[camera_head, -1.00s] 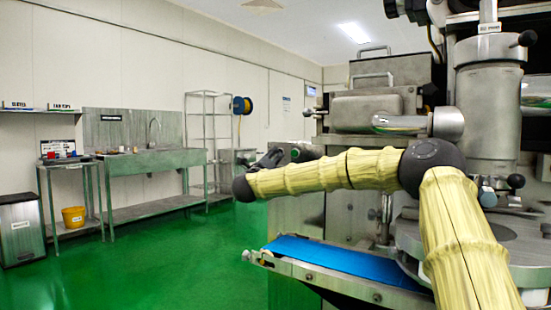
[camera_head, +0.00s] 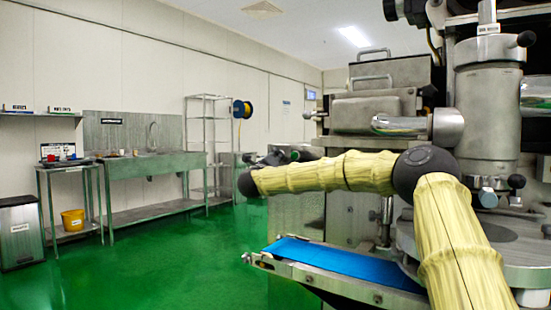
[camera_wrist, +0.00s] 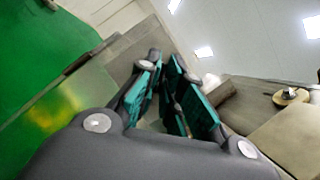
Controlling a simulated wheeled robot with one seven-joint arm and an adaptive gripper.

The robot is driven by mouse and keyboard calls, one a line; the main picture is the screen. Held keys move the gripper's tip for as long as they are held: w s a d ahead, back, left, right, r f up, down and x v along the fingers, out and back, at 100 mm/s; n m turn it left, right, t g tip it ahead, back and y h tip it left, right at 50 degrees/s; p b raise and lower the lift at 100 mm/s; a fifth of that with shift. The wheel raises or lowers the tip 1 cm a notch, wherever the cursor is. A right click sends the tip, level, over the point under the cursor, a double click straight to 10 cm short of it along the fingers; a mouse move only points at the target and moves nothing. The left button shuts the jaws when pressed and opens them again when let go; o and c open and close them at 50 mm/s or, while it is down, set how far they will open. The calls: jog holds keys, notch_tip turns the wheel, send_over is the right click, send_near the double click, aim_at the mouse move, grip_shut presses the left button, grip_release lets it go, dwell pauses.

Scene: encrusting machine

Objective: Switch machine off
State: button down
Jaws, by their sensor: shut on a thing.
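The machine (camera_head: 390,115) is a large grey metal unit filling the right side of the head view, with a blue conveyor belt (camera_head: 345,262) at its front. My gripper (camera_wrist: 170,75) has teal pads, and its fingers are close together in the wrist view. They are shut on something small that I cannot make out. A grey metal surface (camera_wrist: 118,60) lies just beyond and left of the fingers. In the head view my gripper (camera_head: 282,154) is small and partly hidden behind my arm, at the machine's left side. I cannot make out the switch in either view.
A metal sink bench (camera_head: 150,165), a small table with a yellow bucket (camera_head: 73,219), a bin (camera_head: 20,230) and a wire shelf (camera_head: 208,130) stand along the left wall. The green floor (camera_head: 170,265) between them and the machine is clear.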

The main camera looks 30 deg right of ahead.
jog(key=shift+r+n+p, duration=0.15)
jog(key=shift+n+p, duration=0.35)
jog(key=shift+p, duration=0.15)
jog(key=n+g+y+p, duration=0.1)
jog(key=n+p, duration=0.4)
jog(key=p, duration=0.5)
jog(key=n+y+p, duration=0.2)
jog(key=n+p, duration=0.3)
jog(key=p, duration=0.5)
jog(key=n+g+y+p, duration=0.1)
jog(key=n+y+p, duration=0.1)
jog(key=n+p, duration=0.4)
jog(key=shift+r+g+p, duration=0.25)
jog(key=shift+g+p, duration=0.05)
jog(key=shift+p, duration=1.85)
jog(key=shift+f+y+p, duration=0.1)
jog(key=shift+y+p, duration=0.2)
jog(key=shift+p, duration=0.35)
jog(key=shift+f+n+g+p, duration=0.2)
jog(key=shift+n+g+p, duration=0.1)
jog(key=shift+n+p, duration=0.15)
jog(key=c, duration=1.6)
grip_release()
jog(key=shift+o, duration=0.2)
jog(key=shift+r, duration=0.1)
